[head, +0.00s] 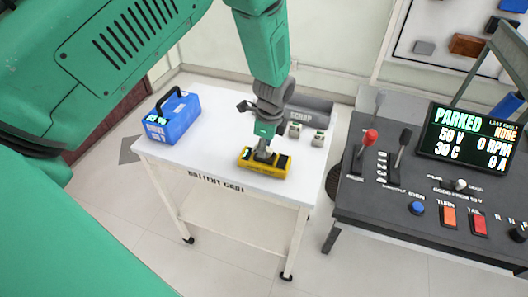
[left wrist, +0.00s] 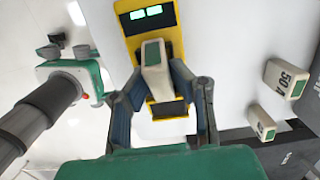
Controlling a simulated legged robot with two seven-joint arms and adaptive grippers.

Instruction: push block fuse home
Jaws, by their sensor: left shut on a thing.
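The yellow fuse block (head: 245,160) lies near the front edge of the white cart, under my left gripper (head: 264,151). In the left wrist view, the yellow block (left wrist: 178,42) has two lit green windows at one end and a dark slot at the other. My left gripper (left wrist: 156,76) is shut on a pale grey fuse with a green top (left wrist: 154,58). The fuse is over the middle of the block; its lower end is hidden, so I cannot tell how deep it sits.
Two loose fuses (head: 295,130) (head: 318,139) stand on the white cart (head: 205,150), right of the block, by a grey scrap bin (head: 310,109). A blue battery box (head: 172,122) stands at the left. A dark control console (head: 365,205) with a "PARKED" screen (head: 468,137) is at the right.

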